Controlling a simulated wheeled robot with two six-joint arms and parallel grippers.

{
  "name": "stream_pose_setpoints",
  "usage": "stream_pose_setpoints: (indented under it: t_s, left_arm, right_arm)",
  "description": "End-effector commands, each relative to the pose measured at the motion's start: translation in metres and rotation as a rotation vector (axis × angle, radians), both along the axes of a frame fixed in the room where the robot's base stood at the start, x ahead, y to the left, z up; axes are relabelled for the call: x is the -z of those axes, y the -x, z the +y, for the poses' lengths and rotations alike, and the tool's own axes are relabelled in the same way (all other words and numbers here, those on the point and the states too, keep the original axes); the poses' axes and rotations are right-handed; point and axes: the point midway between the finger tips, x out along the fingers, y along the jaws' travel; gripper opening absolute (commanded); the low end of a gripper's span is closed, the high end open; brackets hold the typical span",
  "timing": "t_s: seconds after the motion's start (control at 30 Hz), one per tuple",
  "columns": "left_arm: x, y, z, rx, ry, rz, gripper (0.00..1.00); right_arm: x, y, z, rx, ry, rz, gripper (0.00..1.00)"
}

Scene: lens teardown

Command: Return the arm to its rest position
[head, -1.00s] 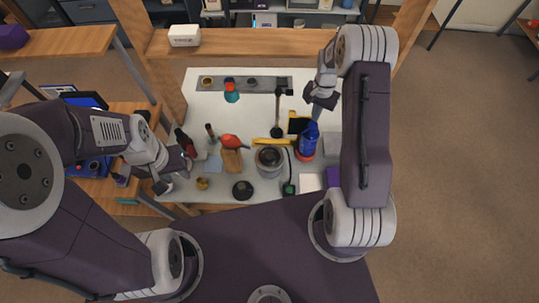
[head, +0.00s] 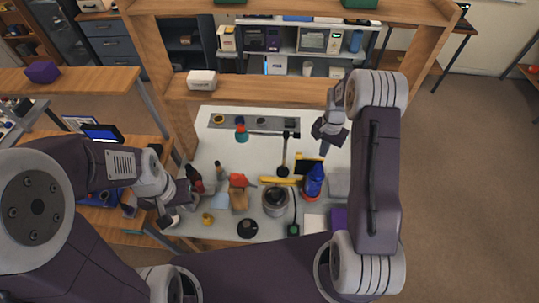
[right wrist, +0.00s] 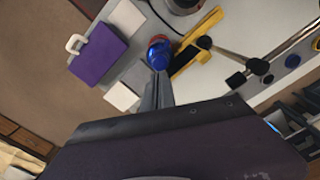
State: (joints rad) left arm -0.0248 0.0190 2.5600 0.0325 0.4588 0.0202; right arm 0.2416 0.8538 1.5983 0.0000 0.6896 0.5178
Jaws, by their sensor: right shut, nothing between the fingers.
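My right gripper (head: 325,150) is shut and empty. It hangs above the right part of the white work table (head: 215,159), just behind a blue bottle (head: 314,181) in the head view. In the right wrist view its closed fingers (right wrist: 156,92) point toward the blue bottle (right wrist: 159,55), but no contact shows. My left gripper (head: 180,208) is low at the left edge of the table, beside a dark red bottle (head: 194,173). Its fingers look spread, with nothing visible between them.
The table holds a grey ring-shaped part (head: 275,201), a yellow tool (head: 280,180), a black disc (head: 247,228) and a purple case (right wrist: 100,52). Open floor (head: 455,200) lies to the right.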

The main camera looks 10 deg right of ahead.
Motion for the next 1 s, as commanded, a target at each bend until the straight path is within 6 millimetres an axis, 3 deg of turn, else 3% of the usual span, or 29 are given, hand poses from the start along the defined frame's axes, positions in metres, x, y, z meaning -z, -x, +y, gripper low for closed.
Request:
stream_pose_setpoints:
  t_s: [0.17, 0.23, 0.33, 0.4, 0.47, 0.57, 0.63, 0.73, 0.83, 0.87, 1.0]
  left_arm:
    - [0.001, 0.0, 0.0, 0.0, 0.0, 0.0, 0.36]
    - [0.012, 0.0, 0.0, 0.0, 0.0, 0.0, 0.36]
    - [0.051, 0.0, 0.0, 0.0, 0.0, 0.0, 0.36]
    - [0.088, 0.0, 0.0, 0.0, 0.0, 0.0, 0.36]
    - [0.119, 0.0, 0.0, 0.0, 0.0, 0.001, 0.36]
    - [0.166, 0.0, 0.0, 0.0, 0.0, 0.001, 0.36]
    - [0.188, 0.0, 0.0, 0.0, 0.0, 0.001, 0.36]
    - [0.195, 0.0, 0.0, 0.0, 0.0, 0.001, 0.36]
    - [0.185, 0.0, 0.0, 0.0, 0.0, 0.0, 0.36]
    - [0.185, 0.0, 0.0, 0.0, 0.0, -0.001, 0.36]
    - [0.184, 0.0, 0.0, 0.0, 0.0, -0.001, 0.36]
  right_arm:
    - [0.001, 0.0, 0.0, -0.001, 0.0, 0.0, 0.0]
    - [0.01, -0.002, 0.004, -0.01, 0.001, -0.004, 0.0]
    - [0.013, -0.022, 0.017, -0.049, 0.018, -0.081, 0.0]
    - [0.016, -0.018, 0.037, -0.092, 0.023, -0.122, 0.0]
    - [0.021, -0.001, 0.057, -0.139, 0.024, -0.147, 0.0]
    - [0.039, 0.047, 0.088, -0.27, 0.023, -0.172, 0.0]
    - [0.055, 0.089, 0.103, -0.383, 0.024, -0.175, 0.0]
    - [0.071, 0.144, 0.111, -0.526, 0.023, -0.152, 0.0]
    - [0.079, 0.182, 0.111, -0.629, 0.015, -0.102, 0.0]
    - [0.083, 0.189, 0.11, -0.659, 0.012, -0.089, 0.0]
    - [0.083, 0.185, 0.11, -0.739, 0.023, -0.107, 0.0]
